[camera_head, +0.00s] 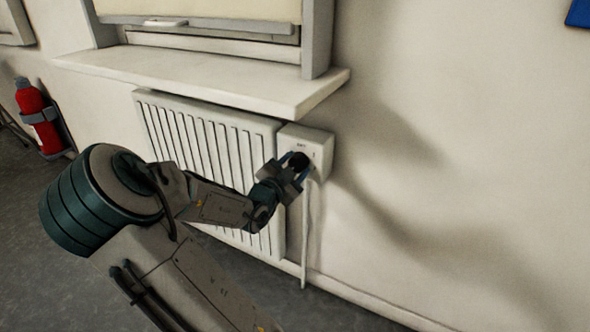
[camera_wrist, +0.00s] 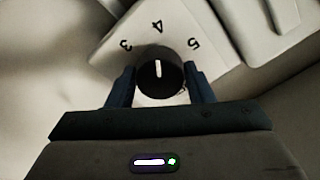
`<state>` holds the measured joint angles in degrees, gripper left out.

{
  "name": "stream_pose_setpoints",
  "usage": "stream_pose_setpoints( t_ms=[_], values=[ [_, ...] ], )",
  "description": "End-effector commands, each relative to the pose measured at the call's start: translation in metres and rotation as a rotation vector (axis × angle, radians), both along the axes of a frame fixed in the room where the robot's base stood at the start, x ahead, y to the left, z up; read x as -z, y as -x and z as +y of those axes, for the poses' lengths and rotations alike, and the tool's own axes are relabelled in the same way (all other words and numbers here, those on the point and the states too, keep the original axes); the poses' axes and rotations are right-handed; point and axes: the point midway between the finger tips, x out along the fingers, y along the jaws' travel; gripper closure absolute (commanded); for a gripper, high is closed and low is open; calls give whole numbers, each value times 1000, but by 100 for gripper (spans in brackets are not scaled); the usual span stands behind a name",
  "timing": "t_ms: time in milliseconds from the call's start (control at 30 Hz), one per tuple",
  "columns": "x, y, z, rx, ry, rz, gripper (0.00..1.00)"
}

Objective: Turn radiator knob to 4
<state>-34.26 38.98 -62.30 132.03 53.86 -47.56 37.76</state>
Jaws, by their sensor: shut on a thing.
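The radiator knob (camera_wrist: 158,80) is a round black dial with a white pointer line. In the wrist view the line points up toward the printed 4, with 3 to its left and 5 to its right. The white control box (camera_head: 312,146) carries the knob at the radiator's right end. My gripper (camera_head: 298,165) is at the box front, and in the wrist view its two blue fingers (camera_wrist: 160,88) are on either side of the knob, shut on it. In the head view the gripper hides most of the knob.
The white ribbed radiator (camera_head: 185,128) is on the wall left of the box. A window sill (camera_head: 200,75) juts out above both. A white pipe (camera_head: 304,240) runs down below the box. A red fire extinguisher (camera_head: 32,108) stands at far left.

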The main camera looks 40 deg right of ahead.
Motion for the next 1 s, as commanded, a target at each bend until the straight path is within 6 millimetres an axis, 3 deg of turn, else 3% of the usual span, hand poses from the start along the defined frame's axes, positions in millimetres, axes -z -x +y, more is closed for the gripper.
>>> stream_pose_setpoints(
  t_ms=[667,700,767,1000],
  values=[
    [-1,-2,1,-4,-21,-58,76],
    [-2,-2,1,-4,-21,-58,45],
    [-1,-2,1,-4,-21,-58,31],
    [-1,-1,0,-2,-22,-56,31]
  ],
)
